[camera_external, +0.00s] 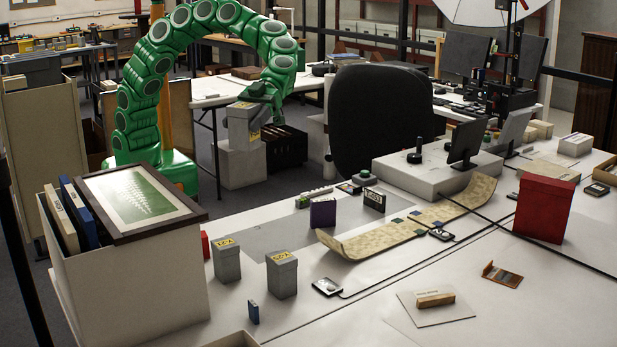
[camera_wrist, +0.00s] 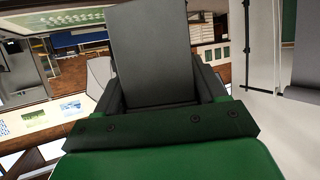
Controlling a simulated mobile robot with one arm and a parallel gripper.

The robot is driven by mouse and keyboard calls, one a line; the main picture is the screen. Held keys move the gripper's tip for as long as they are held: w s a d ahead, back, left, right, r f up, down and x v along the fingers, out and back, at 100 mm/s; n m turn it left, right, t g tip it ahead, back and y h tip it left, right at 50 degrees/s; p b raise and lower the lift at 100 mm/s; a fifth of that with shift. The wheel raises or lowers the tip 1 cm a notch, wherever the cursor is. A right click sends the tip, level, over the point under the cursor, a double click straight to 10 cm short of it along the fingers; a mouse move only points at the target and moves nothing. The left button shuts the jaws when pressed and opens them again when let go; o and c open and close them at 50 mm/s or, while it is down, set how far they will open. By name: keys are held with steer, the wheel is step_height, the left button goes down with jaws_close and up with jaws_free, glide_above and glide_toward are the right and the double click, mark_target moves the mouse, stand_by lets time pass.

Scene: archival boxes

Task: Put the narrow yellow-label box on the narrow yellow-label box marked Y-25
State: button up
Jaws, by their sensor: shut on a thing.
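My gripper (camera_external: 256,104) is shut on a narrow grey box with a yellow label (camera_external: 239,130) and holds it in the air beyond the table's far edge. In the wrist view the grey box (camera_wrist: 155,52) sits between the two dark fingers of my gripper (camera_wrist: 158,95). Two similar narrow grey boxes with yellow labels stand upright on the white table. One is at the left (camera_external: 227,262), the other nearer the front (camera_external: 282,276). The held box is well apart from both.
A large pale bin (camera_external: 135,285) with a framed picture (camera_external: 139,203) on top stands left of the two boxes. A black chair (camera_external: 380,115) stands behind the table.

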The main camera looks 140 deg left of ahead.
steer(key=shift+s+f+m+g+h, duration=0.1)
steer(key=shift+s+m+g+h, duration=0.25)
steer(key=shift+s, duration=0.25)
step_height(320, 180, down, 11)
glide_above(281, 256)
steer(key=shift+f, duration=4.95)
steer(key=shift+w+f, duration=0.1)
steer(key=shift+f, duration=1.5)
steer(key=shift+f, duration=0.1)
steer(key=o, duration=1.2)
